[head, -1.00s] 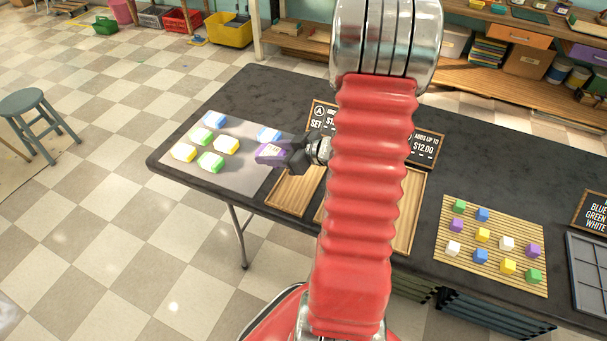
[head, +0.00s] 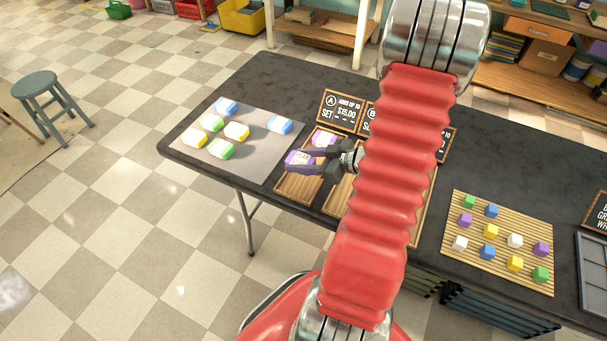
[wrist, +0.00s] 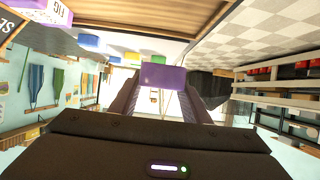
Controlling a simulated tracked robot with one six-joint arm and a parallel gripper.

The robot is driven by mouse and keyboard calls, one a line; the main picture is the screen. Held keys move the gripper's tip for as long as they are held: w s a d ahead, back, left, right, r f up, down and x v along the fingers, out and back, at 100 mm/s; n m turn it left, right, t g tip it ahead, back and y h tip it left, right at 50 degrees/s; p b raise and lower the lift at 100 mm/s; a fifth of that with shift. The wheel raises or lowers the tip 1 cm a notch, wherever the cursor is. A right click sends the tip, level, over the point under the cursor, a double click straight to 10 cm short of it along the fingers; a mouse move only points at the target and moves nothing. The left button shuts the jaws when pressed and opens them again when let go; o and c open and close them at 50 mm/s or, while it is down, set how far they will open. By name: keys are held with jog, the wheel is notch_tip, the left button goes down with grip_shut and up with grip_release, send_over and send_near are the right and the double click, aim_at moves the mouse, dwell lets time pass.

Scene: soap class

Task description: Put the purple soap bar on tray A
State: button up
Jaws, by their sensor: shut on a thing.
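My gripper (head: 312,165) is shut on a purple soap bar (head: 297,158), over the left wooden tray, tray A (head: 296,191), below the sign marked A (head: 341,110). The held bar also shows between the fingertips in the wrist view (wrist: 163,77). I cannot tell whether it touches the tray. A second purple bar (head: 325,138) with a white label lies at the far part of tray A, apart from the held one. It shows at the upper left of the wrist view (wrist: 50,12).
A grey mat (head: 258,160) left of the trays holds several blue, green, yellow soap bars. More trays (head: 338,197) stand to the right, partly hidden by my arm. Other signs stand behind them. A slatted board (head: 480,270) with coloured cubes is at the right.

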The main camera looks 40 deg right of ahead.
aim_at(301, 183)
jog(key=shift+f, duration=2)
jog(key=shift+f, duration=0.1)
jog(key=shift+f, duration=1.95)
jog(key=shift+f, duration=0.1)
jog(key=o, duration=1.1)
jog(key=v, duration=1.2)
